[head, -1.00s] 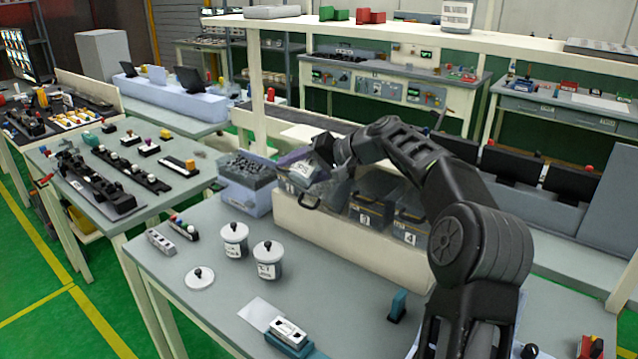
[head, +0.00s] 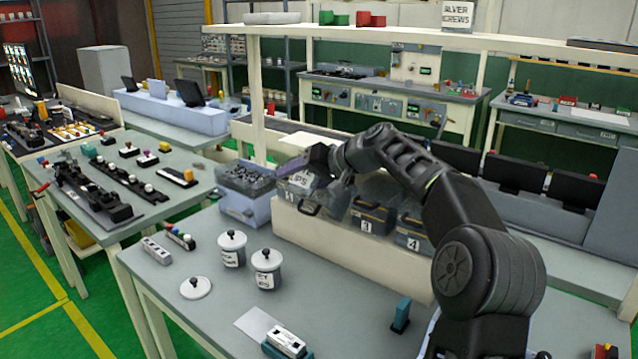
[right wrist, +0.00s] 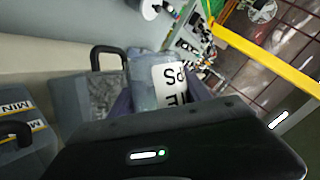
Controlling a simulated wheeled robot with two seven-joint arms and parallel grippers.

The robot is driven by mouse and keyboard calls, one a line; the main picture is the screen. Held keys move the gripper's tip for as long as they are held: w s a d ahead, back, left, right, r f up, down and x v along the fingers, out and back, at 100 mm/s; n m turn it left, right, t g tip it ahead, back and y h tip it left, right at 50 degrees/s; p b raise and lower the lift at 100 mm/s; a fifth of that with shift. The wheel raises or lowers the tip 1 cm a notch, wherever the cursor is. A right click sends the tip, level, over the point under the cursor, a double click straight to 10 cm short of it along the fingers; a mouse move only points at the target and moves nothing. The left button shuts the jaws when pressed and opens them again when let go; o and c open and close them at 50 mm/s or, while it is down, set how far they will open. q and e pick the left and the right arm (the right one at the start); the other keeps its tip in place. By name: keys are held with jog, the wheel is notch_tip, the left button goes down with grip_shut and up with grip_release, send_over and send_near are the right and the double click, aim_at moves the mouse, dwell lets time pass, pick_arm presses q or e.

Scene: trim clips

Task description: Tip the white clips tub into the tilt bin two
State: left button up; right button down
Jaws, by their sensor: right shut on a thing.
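My right gripper (head: 322,168) is shut on the white clips tub (head: 301,181), a greyish tub with a white label that ends in "IPS". The tub is tilted, above the row of numbered bins. It also shows in the right wrist view (right wrist: 143,82), its label upside down, beside a bin with a black handle (right wrist: 106,50). In the head view the numbers 1, 3 and 4 can be read, as on bin three (head: 368,218) and bin four (head: 411,238). The number of bin two is hidden. I cannot see clips falling. My left gripper is out of view.
Two lidded white tubs (head: 232,252) (head: 267,272) and a loose lid (head: 196,288) stand on the bench. A blue crate (head: 240,205) of grey parts is left of the bins. A cream panel (head: 340,245) fronts the bins. The front middle of the bench is mostly clear.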

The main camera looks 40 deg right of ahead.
jog(key=shift+b, duration=0.55)
notch_tip(320, 180, up, 2)
jog(key=n+h+b, duration=0.1)
jog(key=n+t+h+b, duration=0.1)
jog(key=b, duration=0.1)
jog(key=n+h+b, duration=0.1)
jog(key=b, duration=0.1)
jog(key=shift+a+r+n+t+h, duration=0.1)
jog(key=shift+r+n+t+h, duration=0.15)
jog(key=shift+n+t+h, duration=0.05)
jog(key=shift+r+n+t+h+b, duration=0.3)
jog(key=shift+r+n+h+b, duration=0.2)
jog(key=shift+b, duration=0.4)
jog(key=shift+r, duration=0.35)
jog(key=shift+f, duration=0.1)
